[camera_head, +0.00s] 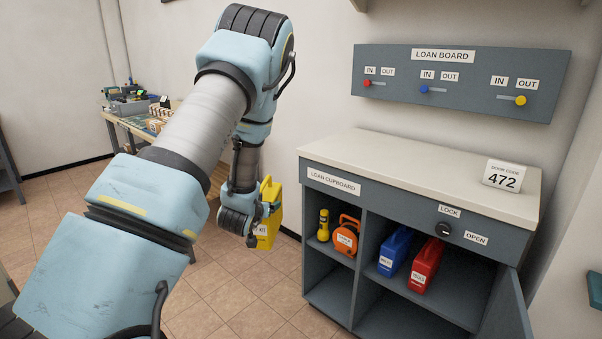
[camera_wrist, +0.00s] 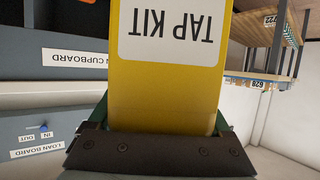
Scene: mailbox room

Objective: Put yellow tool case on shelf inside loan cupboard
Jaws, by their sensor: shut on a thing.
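The yellow tool case (camera_head: 266,231) is held in my gripper (camera_head: 262,207), left of the loan cupboard and in front of the wall. My gripper is shut on it; my wrist hides part of the case. In the wrist view the case (camera_wrist: 165,95) fills the middle, with an upside-down "TAP KIT" label. The loan cupboard (camera_head: 320,205) stands at the right with its door (camera_head: 508,308) swung open. On its shelf are a yellow torch (camera_head: 323,226), an orange reel (camera_head: 346,236), a blue case (camera_head: 395,252) and a red case (camera_head: 425,266).
An upright divider (camera_head: 359,262) splits the cupboard; the lower compartments look empty where visible. A "472" door-code sign (camera_head: 502,175) stands on the cupboard top. The loan board (camera_head: 460,80) hangs above. A workbench (camera_head: 135,125) with goods stands at the back left. Tiled floor is clear below the case.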

